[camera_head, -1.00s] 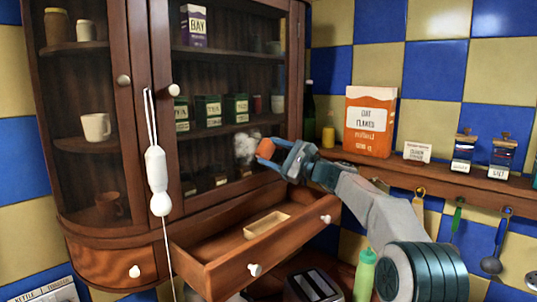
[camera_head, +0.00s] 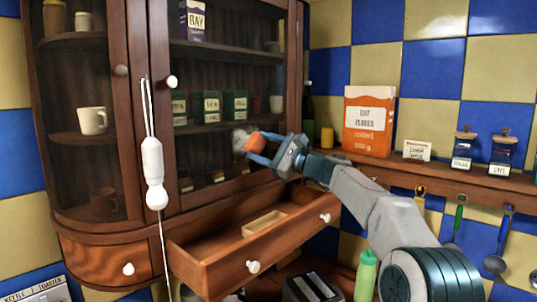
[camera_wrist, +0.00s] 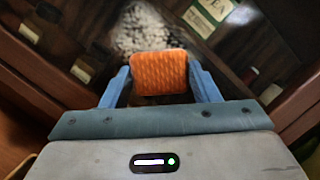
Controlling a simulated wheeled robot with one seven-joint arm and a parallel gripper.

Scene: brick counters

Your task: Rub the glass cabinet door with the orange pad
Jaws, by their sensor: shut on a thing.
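The glass cabinet door (camera_head: 215,62) is shut, with tins and jars showing behind its pane. A whitish cloudy patch (camera_head: 240,137) marks the glass low on the door; it also shows in the wrist view (camera_wrist: 148,38). My gripper (camera_head: 257,147) is shut on the orange pad (camera_head: 256,143), at the lower right of the pane beside the patch. In the wrist view the pad (camera_wrist: 158,72) sits between the blue fingers and overlaps the patch's lower part. I cannot tell whether it touches the glass.
An open drawer (camera_head: 237,259) juts out below the door. A white cord pull (camera_head: 154,170) hangs left of the door. An oat flakes box (camera_head: 368,122) and several jars stand on the right shelf (camera_head: 437,175).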

